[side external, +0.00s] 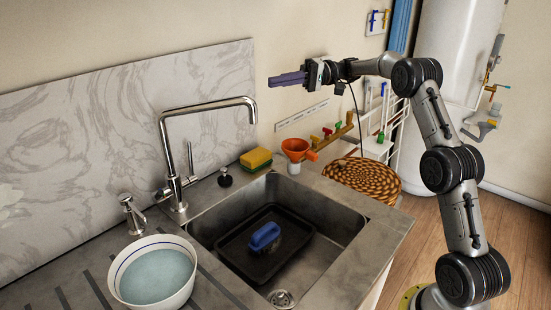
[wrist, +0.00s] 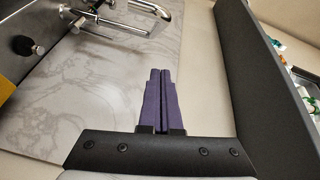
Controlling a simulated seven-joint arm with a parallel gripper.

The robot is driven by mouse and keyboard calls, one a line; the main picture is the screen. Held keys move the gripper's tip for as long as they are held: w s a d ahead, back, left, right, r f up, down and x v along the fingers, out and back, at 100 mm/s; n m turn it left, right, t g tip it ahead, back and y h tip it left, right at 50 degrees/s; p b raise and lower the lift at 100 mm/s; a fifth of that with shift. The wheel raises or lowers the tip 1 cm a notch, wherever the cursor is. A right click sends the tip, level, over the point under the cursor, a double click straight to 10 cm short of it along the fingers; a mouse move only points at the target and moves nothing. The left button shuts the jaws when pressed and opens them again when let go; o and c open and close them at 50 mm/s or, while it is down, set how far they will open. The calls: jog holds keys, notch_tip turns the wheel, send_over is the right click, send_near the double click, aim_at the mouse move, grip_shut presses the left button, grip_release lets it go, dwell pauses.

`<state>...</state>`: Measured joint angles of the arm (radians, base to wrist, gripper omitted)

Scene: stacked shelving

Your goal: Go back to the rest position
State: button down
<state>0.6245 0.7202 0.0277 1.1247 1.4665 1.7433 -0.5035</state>
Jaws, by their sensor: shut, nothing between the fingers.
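My gripper (side external: 289,79) is raised above the back right corner of the sink counter in the side external view. It points left, level, toward the marble splashback. Its purple fingers are shut against each other with nothing between them. In the wrist view the closed fingers (wrist: 161,95) show in the middle, with the splashback (wrist: 75,125) and wall behind them. My gripper touches nothing that I can see.
A woven basket (side external: 362,178) stands right. Air around my gripper is clear.

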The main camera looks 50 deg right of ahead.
jog(key=s+a+r+n+g, duration=0.2)
jog(key=a+r+n, duration=0.1)
jog(key=a+r, duration=0.45)
jog(key=s+a+r+n+g+h, duration=0.15)
jog(key=s+a+h, duration=0.25)
jog(key=s+a, duration=1.15)
jog(key=s+f+h, duration=0.2)
jog(key=s+f, duration=0.2)
jog(key=s, duration=0.3)
jog(key=s+f+h, duration=0.3)
jog(key=s+f, duration=0.1)
jog(key=s, duration=0.3)
jog(key=s+d+f+m+t+h, duration=0.1)
jog(key=s+d+f+h, duration=0.2)
jog(key=d+f, duration=0.2)
jog(key=s+d+f+h, duration=0.3)
jog(key=d+f, duration=0.2)
jog(key=f, duration=0.2)
jog(key=shift+d+f+m+t+h, duration=0.25)
jog(key=shift+d+m+t+h, duration=0.1)
jog(key=shift+h, duration=0.05)
jog(key=shift+s, duration=0.1)
